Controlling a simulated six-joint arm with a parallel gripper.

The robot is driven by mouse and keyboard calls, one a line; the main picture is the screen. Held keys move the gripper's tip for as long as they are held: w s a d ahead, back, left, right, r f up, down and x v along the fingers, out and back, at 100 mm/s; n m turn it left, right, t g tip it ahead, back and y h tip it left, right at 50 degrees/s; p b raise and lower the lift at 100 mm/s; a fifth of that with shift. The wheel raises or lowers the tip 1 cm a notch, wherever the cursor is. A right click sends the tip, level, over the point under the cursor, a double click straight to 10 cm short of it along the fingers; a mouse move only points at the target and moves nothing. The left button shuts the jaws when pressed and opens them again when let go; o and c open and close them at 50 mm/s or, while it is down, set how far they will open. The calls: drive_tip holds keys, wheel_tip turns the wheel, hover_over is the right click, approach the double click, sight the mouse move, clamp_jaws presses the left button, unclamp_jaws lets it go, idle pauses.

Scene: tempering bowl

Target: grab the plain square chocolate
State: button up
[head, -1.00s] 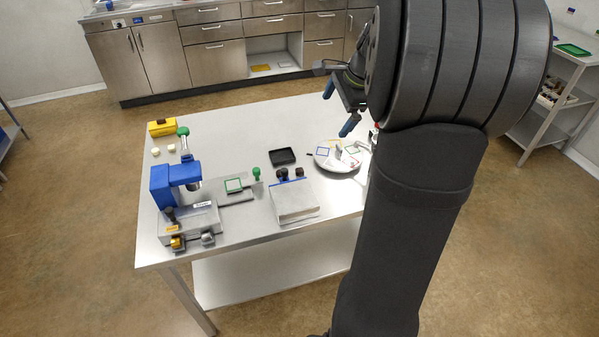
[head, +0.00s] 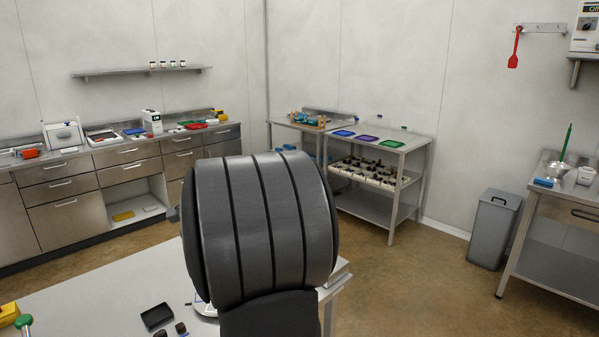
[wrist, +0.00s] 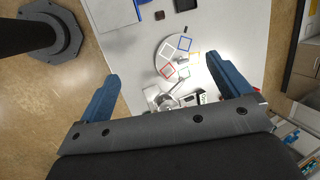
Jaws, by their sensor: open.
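I cannot single out the plain square chocolate for sure. A small dark brown square piece (wrist: 160,15) lies on the white table at the top of the wrist view; it is too small to identify. A round white plate (wrist: 162,50) with several coloured square outlines lies below it. My gripper (wrist: 162,68) is open and empty, its two blue fingers wide apart above the table and plate. In the head view my arm hides the gripper and most of the plate.
A black tray (head: 157,315) lies on the table (head: 90,285); it also shows in the wrist view (wrist: 185,5). A shelf rack (head: 405,150) with several small dark items stands behind. A bin (head: 492,230) stands at right.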

drive_tip(key=c, duration=0.9)
drive_tip(key=n+g+h, duration=0.1)
drive_tip(key=n+h, duration=0.3)
drive_tip(key=n, duration=1.3)
hover_over(181, 327)
wheel_tip(181, 327, down, 12)
drive_tip(key=f, duration=1.1)
drive_tip(key=shift+w+f, duration=0.25)
drive_tip(key=shift+w, duration=0.05)
drive_tip(key=shift+s+a+f, duration=0.1)
drive_tip(key=shift+s+f, duration=0.05)
drive_tip(key=shift+f, duration=1.2)
drive_tip(key=shift+s+f, duration=0.1)
drive_tip(key=shift+f, duration=1.25)
